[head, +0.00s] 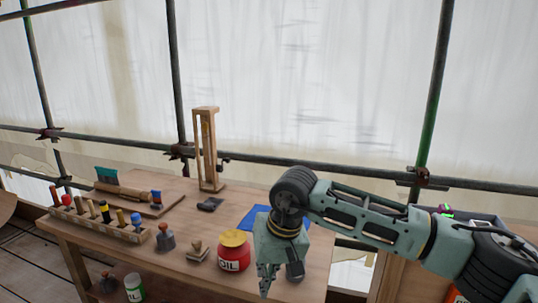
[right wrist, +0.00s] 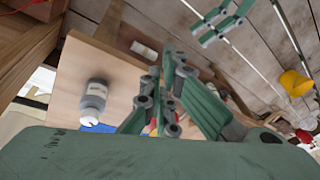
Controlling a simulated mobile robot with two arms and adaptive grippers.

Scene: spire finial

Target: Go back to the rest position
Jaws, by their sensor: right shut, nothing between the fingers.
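My right gripper (head: 268,280) hangs from the right arm, pointing down over the front right part of the wooden workbench (head: 215,285). Its fingers are shut and empty. It is just right of the red OIL jar (head: 233,258), with a visible gap between them. In the right wrist view its finger linkages (right wrist: 170,100) show close together, with the bench top tilted beyond them. My left gripper does not show clearly in any view.
A tall wooden frame (head: 208,150) stands at the bench's back. A tool rack (head: 95,222), wooden stamp (head: 198,252) and blue sheet (head: 252,216) are on the bench. A grey bottle (right wrist: 94,100) and yellow bucket (right wrist: 296,83) show in the wrist view. Scaffold poles (head: 435,95) stand behind.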

